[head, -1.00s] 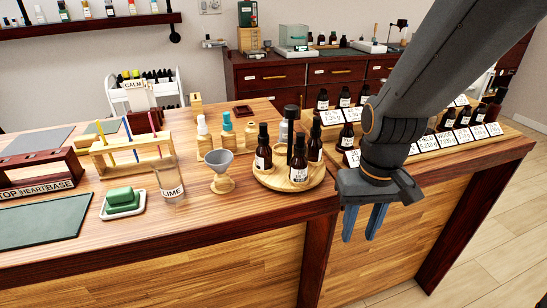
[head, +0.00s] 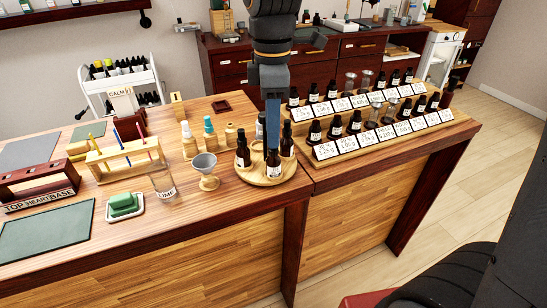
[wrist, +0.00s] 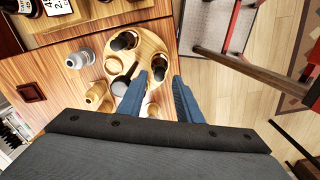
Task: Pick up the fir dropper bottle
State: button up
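Several dark dropper bottles with black tops and white labels stand on a round wooden tray (head: 250,177): a left one (head: 243,153), a front one (head: 273,166) and a right one (head: 287,141). Their labels are too small to read, so I cannot tell which is fir. My gripper (head: 272,140) points down over the tray in the head view, its blue fingers overlapping the bottles and hiding what is behind. In the wrist view my gripper (wrist: 168,72) is open with a gap between its fingertips. Dark bottle tops (wrist: 124,41) show left of the fingers.
A tiered rack (head: 385,135) of labelled dark bottles stands right of the tray. A grey funnel on a wooden stand (head: 205,168), a glass beaker (head: 163,182) and small pump bottles (head: 209,133) are on the left. The counter edge lies just in front of the tray.

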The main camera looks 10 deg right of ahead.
aim_at(273, 155)
jog(key=shift+w+f+p, duration=0.1)
jog(key=shift+f+p, duration=1.1)
jog(key=shift+f, duration=2.65)
jog(key=c, duration=0.7)
jog(key=shift+c, duration=0.2)
jog(key=shift+r, duration=0.15)
